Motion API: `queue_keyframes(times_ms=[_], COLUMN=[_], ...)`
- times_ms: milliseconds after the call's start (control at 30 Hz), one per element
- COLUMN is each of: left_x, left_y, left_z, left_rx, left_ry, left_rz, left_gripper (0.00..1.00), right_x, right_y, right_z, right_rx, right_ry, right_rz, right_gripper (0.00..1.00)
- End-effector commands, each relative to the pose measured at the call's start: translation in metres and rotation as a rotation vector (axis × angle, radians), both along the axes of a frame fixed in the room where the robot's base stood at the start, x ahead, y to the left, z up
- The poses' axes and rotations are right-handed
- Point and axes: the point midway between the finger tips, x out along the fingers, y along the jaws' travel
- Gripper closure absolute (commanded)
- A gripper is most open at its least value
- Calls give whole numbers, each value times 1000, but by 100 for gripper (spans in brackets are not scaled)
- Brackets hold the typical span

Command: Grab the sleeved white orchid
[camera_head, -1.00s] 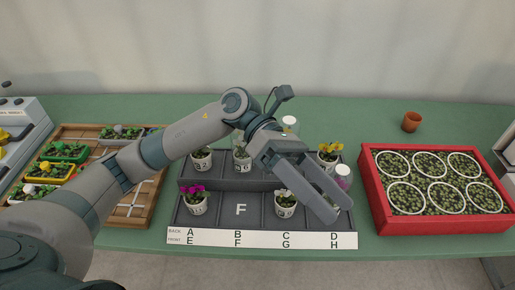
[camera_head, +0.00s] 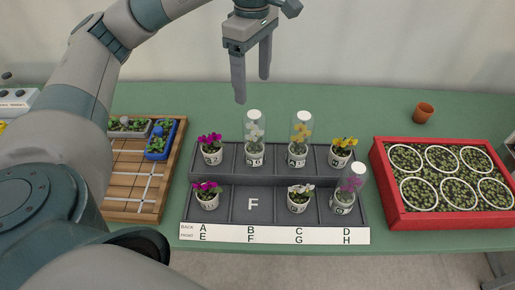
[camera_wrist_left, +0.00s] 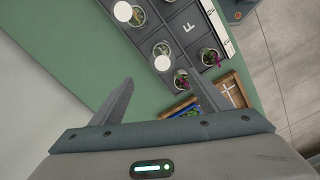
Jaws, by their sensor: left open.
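The sleeved white orchid (camera_head: 254,133) stands upright in back compartment B of the dark grey tray (camera_head: 253,216), in a white pot under a clear sleeve with a white top. It also shows in the left wrist view (camera_wrist_left: 161,48), seen from above, partly behind its white top. My left gripper (camera_head: 252,90) is open and empty, with its fingers pointing down, above and behind the back row near B. In the left wrist view its fingers (camera_wrist_left: 160,84) are spread, with nothing between them. My right gripper is not in view.
A sleeved yellow orchid (camera_head: 301,135) stands close by in C. Unsleeved magenta (camera_head: 210,146), yellow (camera_head: 342,150) and white orchids (camera_head: 299,197) and a sleeved magenta one (camera_head: 345,195) are also in the tray. A red crate (camera_head: 440,220) is at right. Green table behind the tray is clear.

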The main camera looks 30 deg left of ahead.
Motion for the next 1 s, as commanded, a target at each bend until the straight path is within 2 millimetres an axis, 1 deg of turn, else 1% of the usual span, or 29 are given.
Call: queue_keyframes(times_ms=[267, 467, 833, 967, 1000], left_x=[0, -1, -1, -2, -2], left_y=[-1, -2, -2, -2, -1], left_z=[-3, -15, -54, -74, -80], left_rx=[-2, -3, -3, -3, -2], left_ry=[2, 4, 6, 7, 6], left_rz=[-2, -3, -2, -2, -1], left_gripper=[30, 30, 30, 30, 30], right_x=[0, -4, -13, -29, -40], right_y=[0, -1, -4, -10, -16], right_z=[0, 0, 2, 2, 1], right_rx=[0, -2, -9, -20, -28], right_ry=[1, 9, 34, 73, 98], right_rz=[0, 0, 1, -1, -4], right_gripper=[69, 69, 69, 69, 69])
